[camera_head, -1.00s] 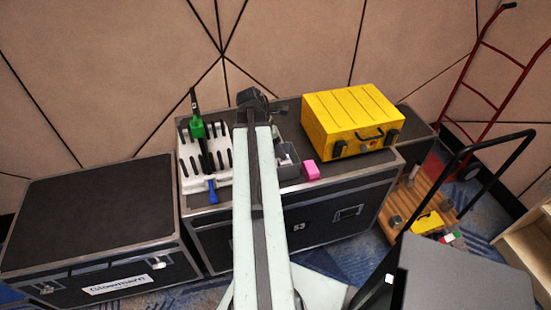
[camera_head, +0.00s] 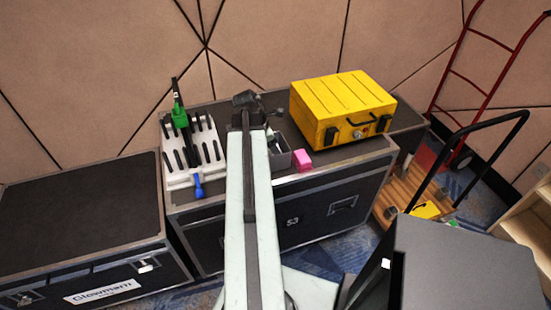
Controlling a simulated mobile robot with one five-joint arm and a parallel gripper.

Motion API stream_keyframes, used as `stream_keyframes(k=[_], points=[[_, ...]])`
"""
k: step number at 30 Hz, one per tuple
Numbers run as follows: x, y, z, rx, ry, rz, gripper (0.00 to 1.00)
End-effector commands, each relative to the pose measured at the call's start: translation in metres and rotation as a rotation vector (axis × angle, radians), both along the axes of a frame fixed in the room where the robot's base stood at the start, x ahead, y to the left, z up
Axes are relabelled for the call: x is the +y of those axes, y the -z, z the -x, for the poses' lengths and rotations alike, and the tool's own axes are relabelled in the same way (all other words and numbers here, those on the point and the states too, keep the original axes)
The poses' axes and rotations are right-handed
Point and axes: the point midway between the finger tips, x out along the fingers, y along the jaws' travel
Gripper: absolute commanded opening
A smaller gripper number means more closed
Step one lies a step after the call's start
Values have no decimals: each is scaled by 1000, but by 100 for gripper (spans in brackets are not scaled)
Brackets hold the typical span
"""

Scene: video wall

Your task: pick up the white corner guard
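I cannot clearly make out a white corner guard in the head view. A small grey bin (camera_head: 283,160) stands on the black road case (camera_head: 330,165), just right of my arm. Something pale shows inside the bin, too small and too covered to name. My gripper (camera_head: 246,98) is at the far end of my raised arm, over the back part of the case. It is seen from behind, so its fingers and anything between them are hidden. My arm also covers the part of the case top directly below it.
A white slotted rack (camera_head: 178,172) with a green-handled tool (camera_head: 179,118) and a blue-handled one (camera_head: 198,186) stands left of my arm. A pink block (camera_head: 302,160) and a yellow case (camera_head: 343,108) are to the right. A lower black case (camera_head: 80,210) has a clear top.

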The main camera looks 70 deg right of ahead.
Motion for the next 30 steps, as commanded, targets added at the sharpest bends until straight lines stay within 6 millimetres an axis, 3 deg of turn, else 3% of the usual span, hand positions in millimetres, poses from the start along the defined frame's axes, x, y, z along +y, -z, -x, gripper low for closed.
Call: stream_keyframes(k=[3,4,10,20,26,30], points=[[0,-2,0,0,0,0,62],[0,-2,0,0,0,0,56],[0,-2,0,0,1,0,1],[0,-7,1,0,2,1,0],[0,-36,1,0,2,1,0],[0,-67,1,0,2,0,0]])
